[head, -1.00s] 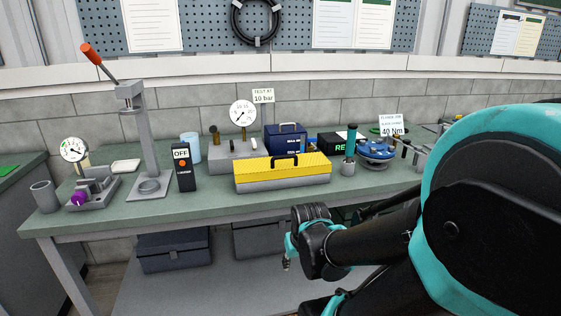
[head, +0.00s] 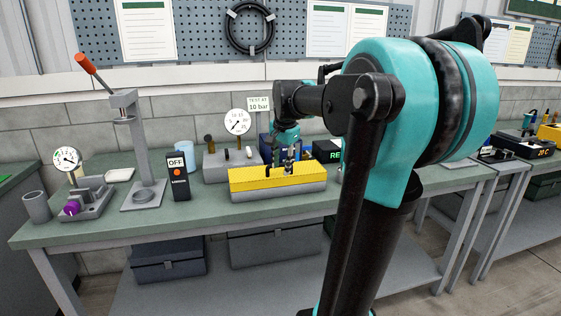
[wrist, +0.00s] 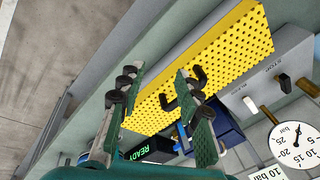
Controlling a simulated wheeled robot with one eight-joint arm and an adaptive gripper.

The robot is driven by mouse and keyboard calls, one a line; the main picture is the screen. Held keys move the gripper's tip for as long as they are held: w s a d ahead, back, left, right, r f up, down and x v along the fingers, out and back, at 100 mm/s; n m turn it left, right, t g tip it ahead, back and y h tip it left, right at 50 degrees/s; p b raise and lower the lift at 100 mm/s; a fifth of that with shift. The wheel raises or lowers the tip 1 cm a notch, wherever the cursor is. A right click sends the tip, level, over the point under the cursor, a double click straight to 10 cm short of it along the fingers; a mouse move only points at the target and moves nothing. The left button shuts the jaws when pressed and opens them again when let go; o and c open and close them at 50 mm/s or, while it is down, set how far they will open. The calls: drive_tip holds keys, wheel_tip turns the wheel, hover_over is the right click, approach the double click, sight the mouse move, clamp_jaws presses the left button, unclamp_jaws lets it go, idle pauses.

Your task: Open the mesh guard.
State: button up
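The mesh guard (head: 255,180) is a yellow perforated cover lying closed on a long grey box at the bench's front edge. It also shows in the wrist view (wrist: 222,60), with a black bar handle (wrist: 199,76) on it. My gripper (head: 289,162) is above the guard, near the handle, and partly hides it in the head view. In the wrist view my gripper (wrist: 157,76) has its two fingers wide apart and nothing between them. The right fingertip looks close to the handle; I cannot tell if they touch.
A control box marked OFF (head: 178,178) and a lever press (head: 138,150) stand left of the guard. A gauge (head: 236,122) on a grey block and a dark blue box (wrist: 228,125) are behind it. A READY display (wrist: 140,150) is near my gripper.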

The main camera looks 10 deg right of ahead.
drive_tip(key=w+d+r+m, duration=0.1)
drive_tip(key=w+r+m, duration=0.2)
drive_tip(key=r, duration=0.4)
drive_tip(key=w+d+r+m, duration=0.1)
drive_tip(key=w+r+m, duration=0.25)
drive_tip(key=r, duration=0.35)
drive_tip(key=shift+g, duration=0.4)
drive_tip(key=f, duration=0.5)
drive_tip(key=w+f, duration=0.1)
drive_tip(key=f, duration=0.5)
drive_tip(key=w+f, duration=0.1)
drive_tip(key=f, duration=0.4)
drive_tip(key=shift+w+f, duration=0.2)
drive_tip(key=shift+f, duration=0.15)
clamp_jaws()
